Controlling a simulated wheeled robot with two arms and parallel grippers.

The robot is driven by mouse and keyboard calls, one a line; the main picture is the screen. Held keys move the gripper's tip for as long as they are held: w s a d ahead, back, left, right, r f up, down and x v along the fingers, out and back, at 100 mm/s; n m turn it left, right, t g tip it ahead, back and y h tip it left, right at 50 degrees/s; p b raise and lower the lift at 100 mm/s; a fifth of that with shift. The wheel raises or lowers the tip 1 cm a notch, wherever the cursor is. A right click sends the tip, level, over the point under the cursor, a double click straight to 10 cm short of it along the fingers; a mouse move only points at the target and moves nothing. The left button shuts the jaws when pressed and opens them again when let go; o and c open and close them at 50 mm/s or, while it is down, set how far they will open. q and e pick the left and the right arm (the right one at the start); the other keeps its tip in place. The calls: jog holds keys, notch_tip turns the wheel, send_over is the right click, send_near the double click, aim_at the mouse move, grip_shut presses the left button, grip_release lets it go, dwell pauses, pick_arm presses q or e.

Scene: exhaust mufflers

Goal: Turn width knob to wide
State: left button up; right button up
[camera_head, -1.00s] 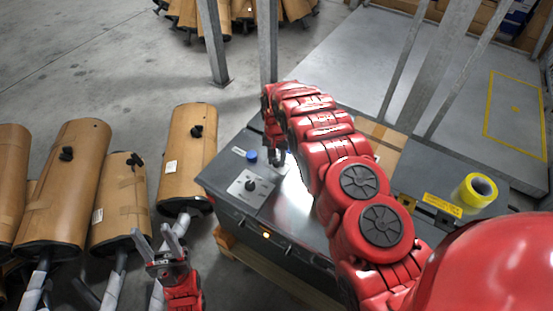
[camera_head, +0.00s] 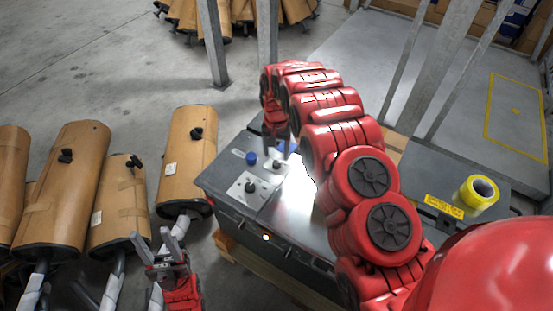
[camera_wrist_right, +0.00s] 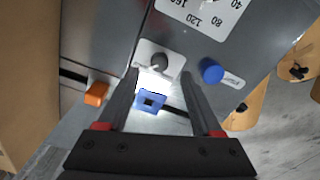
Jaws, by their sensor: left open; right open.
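A black knob on a small white plate (camera_wrist_right: 159,62) sits on the grey machine's top, with no readable label. In the right wrist view it lies just ahead of and between the fingertips of my right gripper (camera_wrist_right: 159,75), which is open and empty; contact cannot be told. In the head view this knob (camera_head: 277,164) is just below my right gripper (camera_head: 278,148). A second knob (camera_head: 250,187) stands on a larger white dial plate nearer the front; its dial (camera_wrist_right: 208,15) shows numbers in the wrist view. My left gripper (camera_head: 168,245) is open and empty, left of the machine.
A blue button (camera_head: 251,157) is beside the knob; it shows in the wrist view (camera_wrist_right: 211,70). An orange part (camera_wrist_right: 96,93) and a blue square (camera_wrist_right: 149,101) lie close by. Yellow tape (camera_head: 479,191) is at right. Wrapped mufflers (camera_head: 188,155) stand left of the machine.

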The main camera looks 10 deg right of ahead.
notch_tip(320, 180, up, 6)
jog(key=p, duration=0.2)
notch_tip(320, 180, up, 6)
jog(key=p, duration=0.7)
send_over(276, 162)
jog(key=shift+s+r, duration=0.15)
jog(key=shift+s, duration=0.05)
